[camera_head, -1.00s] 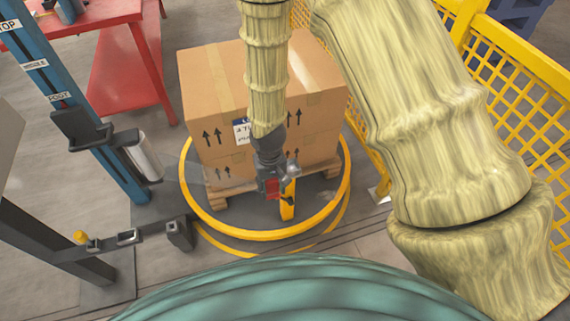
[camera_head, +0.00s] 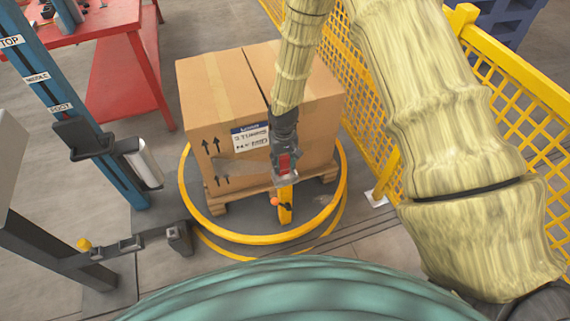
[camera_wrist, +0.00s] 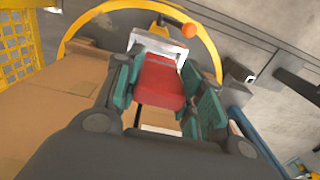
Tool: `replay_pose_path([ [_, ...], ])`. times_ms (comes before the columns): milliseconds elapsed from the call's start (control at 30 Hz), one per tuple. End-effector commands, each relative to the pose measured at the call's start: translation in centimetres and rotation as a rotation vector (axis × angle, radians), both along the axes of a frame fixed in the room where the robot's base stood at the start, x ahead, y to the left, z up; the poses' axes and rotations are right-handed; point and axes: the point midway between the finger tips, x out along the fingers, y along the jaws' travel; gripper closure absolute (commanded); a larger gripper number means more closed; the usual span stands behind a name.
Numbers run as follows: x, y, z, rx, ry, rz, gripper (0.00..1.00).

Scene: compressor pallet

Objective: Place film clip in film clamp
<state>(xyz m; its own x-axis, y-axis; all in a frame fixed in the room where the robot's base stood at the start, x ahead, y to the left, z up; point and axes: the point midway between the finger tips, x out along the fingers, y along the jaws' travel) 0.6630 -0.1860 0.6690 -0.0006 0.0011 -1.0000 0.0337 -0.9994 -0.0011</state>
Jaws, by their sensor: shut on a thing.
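My gripper (camera_head: 284,163) is at the front face of the carton stack, above the yellow ring. In the wrist view its green fingers (camera_wrist: 160,90) are shut on the red film clip (camera_wrist: 160,80). The clip also shows as a small red patch in the head view (camera_head: 284,162). Just beyond it is a pale metal piece (camera_wrist: 158,44), apparently the film clamp, on the yellow post (camera_head: 285,206) with an orange knob (camera_head: 274,201). The clip's far end lies close to the metal piece; I cannot tell whether they touch.
Stacked cartons (camera_head: 222,100) stand on a wooden pallet (camera_head: 222,202) inside the yellow ring (camera_head: 250,238). The blue wrapper column (camera_head: 60,85) with a film roll (camera_head: 143,165) is at left. A thin translucent film (camera_head: 240,168) spans the carton front. A yellow mesh fence (camera_head: 350,75) is at right.

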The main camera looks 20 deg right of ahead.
Motion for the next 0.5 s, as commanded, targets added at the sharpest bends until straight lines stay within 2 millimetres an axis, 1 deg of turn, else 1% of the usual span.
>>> replay_pose_path([
  [100, 0.7, -0.5, 0.0, 0.000, -0.001, 0.000, 0.85],
  [267, 0.8, -0.6, -0.6, -0.001, 0.001, 0.001, 0.85],
  [500, 0.8, -0.6, -2.8, -0.001, 0.002, 0.002, 0.85],
])
